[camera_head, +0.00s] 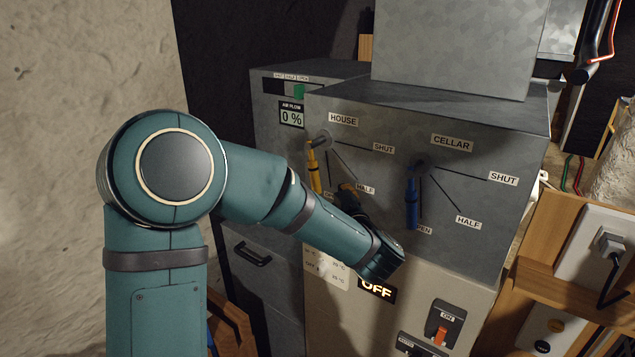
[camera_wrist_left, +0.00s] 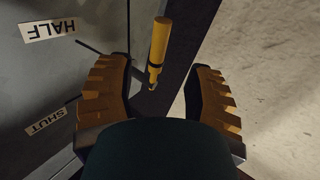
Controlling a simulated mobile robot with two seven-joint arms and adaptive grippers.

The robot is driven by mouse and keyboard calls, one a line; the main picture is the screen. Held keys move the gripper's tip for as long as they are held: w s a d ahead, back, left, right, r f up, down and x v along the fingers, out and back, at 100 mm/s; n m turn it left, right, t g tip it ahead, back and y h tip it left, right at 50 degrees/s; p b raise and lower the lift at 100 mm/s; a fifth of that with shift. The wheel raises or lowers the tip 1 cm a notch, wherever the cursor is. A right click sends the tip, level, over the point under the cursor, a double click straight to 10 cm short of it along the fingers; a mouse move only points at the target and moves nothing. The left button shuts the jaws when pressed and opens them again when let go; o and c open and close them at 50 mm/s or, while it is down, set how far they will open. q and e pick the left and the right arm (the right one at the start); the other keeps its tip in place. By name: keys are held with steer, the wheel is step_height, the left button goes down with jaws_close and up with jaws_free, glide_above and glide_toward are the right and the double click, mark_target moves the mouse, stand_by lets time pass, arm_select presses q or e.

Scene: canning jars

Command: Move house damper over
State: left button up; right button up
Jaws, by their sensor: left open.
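The house damper's yellow handle (camera_head: 314,168) hangs down from its round pivot under the HOUSE label (camera_head: 343,119), pointing near a partly hidden label. The HALF and SHUT marks lie to its right. My left gripper (camera_head: 347,190) is just right of the handle, partly hidden by my own arm. In the left wrist view its two ridged fingers (camera_wrist_left: 158,75) are wide apart, and the yellow handle (camera_wrist_left: 159,42) shows in the gap between them. I cannot tell whether a finger touches it. My right gripper is not in view.
The cellar damper's blue handle (camera_head: 412,203) hangs down to the right of my gripper. An AIR FLOW display (camera_head: 291,117) reads 0 %. Below are a lit OFF sign (camera_head: 376,290) and a red switch (camera_head: 441,334). A rough wall (camera_head: 80,60) stands on the left.

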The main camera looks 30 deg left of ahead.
mark_target(317, 182)
arm_select(q)
steer(key=x, duration=0.8)
jaws_close()
